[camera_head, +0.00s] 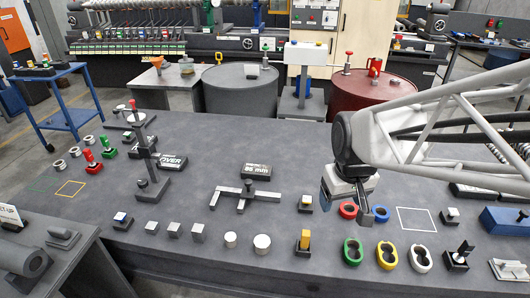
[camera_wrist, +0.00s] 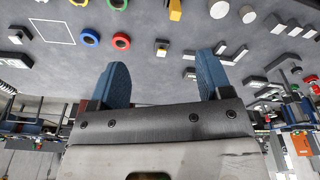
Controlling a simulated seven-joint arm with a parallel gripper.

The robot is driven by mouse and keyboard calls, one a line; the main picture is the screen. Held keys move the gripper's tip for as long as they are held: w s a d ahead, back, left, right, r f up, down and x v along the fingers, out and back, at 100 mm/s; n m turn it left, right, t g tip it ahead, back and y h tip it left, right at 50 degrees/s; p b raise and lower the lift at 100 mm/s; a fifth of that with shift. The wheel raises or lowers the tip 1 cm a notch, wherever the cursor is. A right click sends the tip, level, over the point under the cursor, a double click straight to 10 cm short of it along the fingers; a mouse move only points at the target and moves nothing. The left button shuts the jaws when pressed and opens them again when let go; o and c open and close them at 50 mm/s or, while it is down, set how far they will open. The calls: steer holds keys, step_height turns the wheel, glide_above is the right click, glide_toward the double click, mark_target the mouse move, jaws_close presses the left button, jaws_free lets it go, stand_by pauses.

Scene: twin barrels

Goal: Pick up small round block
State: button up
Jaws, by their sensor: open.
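Two pale round blocks stand upright on the dark grey table (camera_head: 330,150) near its front edge. The smaller round block (camera_head: 231,239) is on the left, and the larger round block (camera_head: 262,243) is just right of it. In the wrist view, the smaller one (camera_wrist: 248,14) and the larger one (camera_wrist: 219,9) show near the top edge. My gripper (camera_head: 346,207) is open and empty above the table, to the right of both blocks and apart from them. Its two blue fingers spread wide in the wrist view (camera_wrist: 162,65).
Red (camera_head: 348,209) and blue (camera_head: 381,213) rings lie close by my gripper. A yellow-topped block (camera_head: 304,241) stands between the round blocks and the green ring (camera_head: 352,251). Grey cubes (camera_head: 174,229) sit left of the round blocks.

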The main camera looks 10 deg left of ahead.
steer(key=w+a+f+n+g, duration=0.1)
steer(key=w+a+f+n, duration=0.1)
steer(key=w+a+f, duration=0.4)
steer(key=w+a+f+n, duration=0.2)
steer(key=a+f, duration=0.2)
steer(key=a, duration=0.4)
steer(key=n, duration=0.4)
glide_above(230, 237)
steer(key=shift+g, duration=0.4)
steer(key=f, duration=1.4)
steer(key=shift+w+d, duration=0.3)
steer(key=shift+d, duration=0.05)
steer(key=shift+a+f, duration=0.15)
steer(key=shift+a, duration=0.05)
steer(key=shift+f, duration=0.1)
steer(key=shift+f, duration=1.2)
steer(key=shift+f, duration=0.1)
steer(key=shift+s+a+f, duration=0.1)
steer(key=shift+f, duration=1.15)
steer(key=shift+s+f, duration=0.1)
steer(key=shift+f, duration=1.15)
